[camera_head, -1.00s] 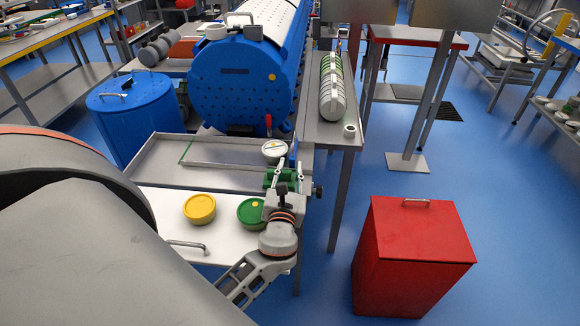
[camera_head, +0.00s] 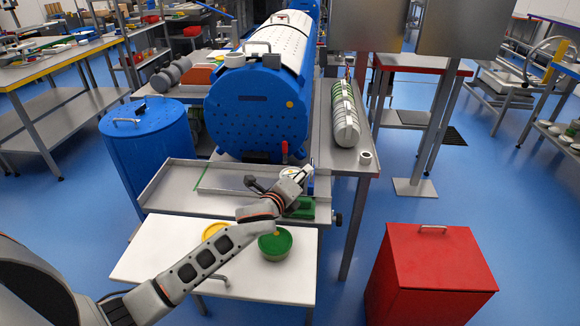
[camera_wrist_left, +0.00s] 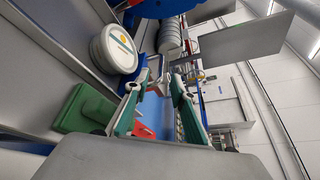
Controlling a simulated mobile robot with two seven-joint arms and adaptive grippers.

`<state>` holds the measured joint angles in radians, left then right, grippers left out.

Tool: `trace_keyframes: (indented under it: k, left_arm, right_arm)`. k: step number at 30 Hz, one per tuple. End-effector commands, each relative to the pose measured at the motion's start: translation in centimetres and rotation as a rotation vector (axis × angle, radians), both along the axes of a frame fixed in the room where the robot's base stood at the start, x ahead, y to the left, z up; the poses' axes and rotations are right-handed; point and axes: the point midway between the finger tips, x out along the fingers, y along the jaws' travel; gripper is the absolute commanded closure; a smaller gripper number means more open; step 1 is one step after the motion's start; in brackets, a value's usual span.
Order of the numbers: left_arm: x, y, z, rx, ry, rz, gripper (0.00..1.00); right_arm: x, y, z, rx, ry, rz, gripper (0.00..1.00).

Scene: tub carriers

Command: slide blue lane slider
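A small blue piece (camera_head: 311,186), which looks like the lane slider, stands at the right end of the grey tray, beside a green block (camera_head: 300,208). My left gripper (camera_head: 304,173) is right at it, its arm reaching across from the lower left. In the left wrist view the gripper (camera_wrist_left: 155,84) has its fingers apart, with blue (camera_wrist_left: 153,108) and a bit of red showing between them. I cannot tell whether either finger touches the blue piece. A white-lidded round tub (camera_wrist_left: 113,48) is beside the fingers. My right gripper is not in view.
The grey tray (camera_head: 165,198) lies behind a white board (camera_head: 145,262) with a green tub (camera_head: 275,244) and a yellow tub (camera_head: 214,229), partly hidden by my arm. A blue perforated drum (camera_head: 255,125) stands behind. A red bin (camera_head: 430,262) stands on open floor at right.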

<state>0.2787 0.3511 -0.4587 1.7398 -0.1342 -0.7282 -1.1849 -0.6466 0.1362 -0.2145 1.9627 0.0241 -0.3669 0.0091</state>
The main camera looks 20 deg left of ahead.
Motion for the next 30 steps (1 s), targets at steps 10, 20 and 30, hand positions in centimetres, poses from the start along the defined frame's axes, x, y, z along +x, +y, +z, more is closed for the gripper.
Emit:
trace_keyframes:
  k: [10, 20, 30]
  left_arm:
    - [4.0, -0.4, -0.9, -0.009, 0.003, -0.001, 0.75]
    - [7.3, -0.7, -1.6, -0.009, 0.002, -0.003, 0.75]
    - [7.6, -0.7, -1.6, -0.008, 0.002, -0.002, 0.75]
  right_arm:
    - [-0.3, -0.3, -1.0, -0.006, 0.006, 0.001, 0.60]
    - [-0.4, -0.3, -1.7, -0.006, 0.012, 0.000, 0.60]
    - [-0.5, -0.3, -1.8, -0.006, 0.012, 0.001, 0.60]
